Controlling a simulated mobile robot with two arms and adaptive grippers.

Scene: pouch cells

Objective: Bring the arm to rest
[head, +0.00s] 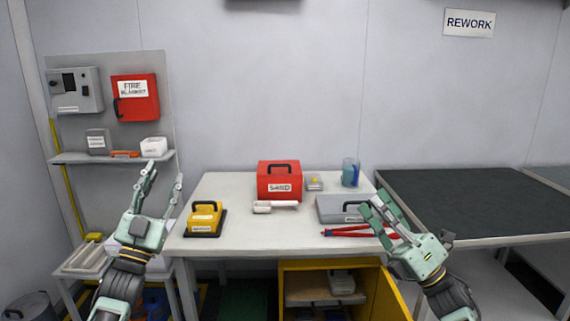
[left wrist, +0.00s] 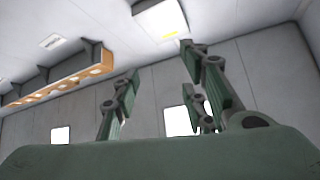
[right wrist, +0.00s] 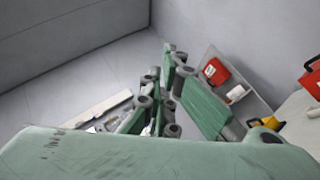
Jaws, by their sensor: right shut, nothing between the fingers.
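My left gripper (head: 164,174) is raised in front of the wall panel at the left, its fingers pointing up and spread apart with nothing between them. In the left wrist view its two fingers (left wrist: 157,70) stand well apart against the wall and ceiling. My right gripper (head: 372,208) is over the front right of the white table (head: 255,240), its fingers pointing up and left. It is shut and empty. In the right wrist view its fingers (right wrist: 165,80) are close together. It partly hides the grey case (head: 335,208) and the red-handled tool (head: 350,231).
A red box (head: 279,182), a yellow device (head: 205,218), a white handheld item (head: 275,206) and a blue cup (head: 350,172) are on the table. An open yellow cabinet (head: 325,266) is below. A dark-topped bench (head: 470,200) at right is clear. A shelf (head: 112,157) is behind my left gripper.

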